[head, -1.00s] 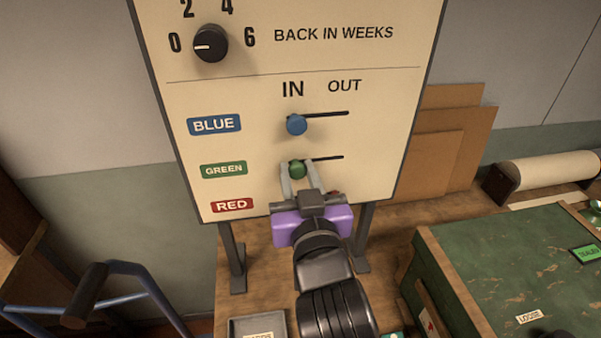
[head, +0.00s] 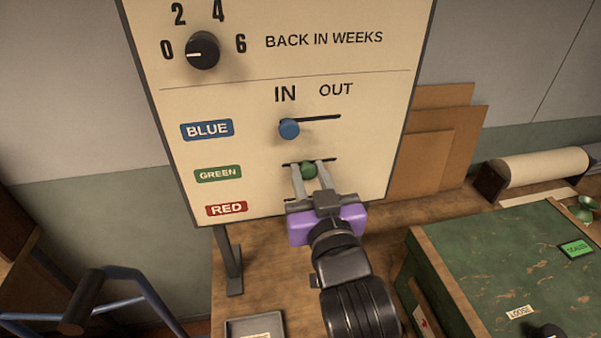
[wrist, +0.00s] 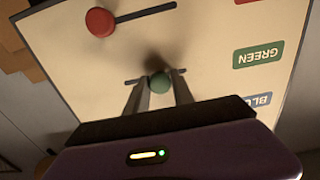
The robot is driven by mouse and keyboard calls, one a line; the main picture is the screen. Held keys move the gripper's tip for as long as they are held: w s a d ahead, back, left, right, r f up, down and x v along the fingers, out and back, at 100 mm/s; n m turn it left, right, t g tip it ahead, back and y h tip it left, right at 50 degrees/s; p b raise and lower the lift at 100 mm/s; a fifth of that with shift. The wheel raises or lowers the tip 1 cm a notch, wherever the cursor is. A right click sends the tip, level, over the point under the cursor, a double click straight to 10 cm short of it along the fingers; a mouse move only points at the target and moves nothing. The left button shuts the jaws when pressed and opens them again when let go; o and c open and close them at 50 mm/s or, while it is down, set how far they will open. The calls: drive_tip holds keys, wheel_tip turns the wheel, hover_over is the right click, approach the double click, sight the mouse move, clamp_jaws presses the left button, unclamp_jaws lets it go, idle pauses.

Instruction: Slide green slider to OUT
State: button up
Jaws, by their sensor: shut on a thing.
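The green slider knob (head: 309,170) sits partway along its dark slot, between the columns under the IN label (head: 285,93) and the OUT label (head: 336,89). Slot shows on both sides of it. My gripper (head: 308,168) is shut on the knob, with one finger on each side. The wrist view, turned upside down, also shows the green knob (wrist: 160,83) between the fingers. The GREEN label (head: 218,173) is left of the slot on the upright board.
The blue knob (head: 289,128) is at the IN end of its slot above. The red knob (wrist: 100,22) shows in the wrist view at one end of its slot; my gripper hides it in the head view. A green box (head: 490,260) stands at right.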

drive_tip(key=shift+w+d+p, duration=0.15)
drive_tip(key=shift+w+d, duration=0.05)
drive_tip(key=shift+d, duration=0.55)
drive_tip(key=shift+w+d+p, duration=0.2)
drive_tip(key=shift+d, duration=0.5)
drive_tip(key=shift+w+d+p, duration=0.15)
drive_tip(key=shift+w+d, duration=0.05)
drive_tip(key=shift+d, duration=0.55)
drive_tip(key=o, duration=1.1)
drive_tip(key=shift+d, duration=0.1)
drive_tip(key=p, duration=0.1)
approach(330, 160)
drive_tip(key=s, duration=0.3)
drive_tip(key=shift+w+d+r, duration=0.1)
drive_tip(key=shift+w+d, duration=0.1)
drive_tip(key=shift+d, duration=0.1)
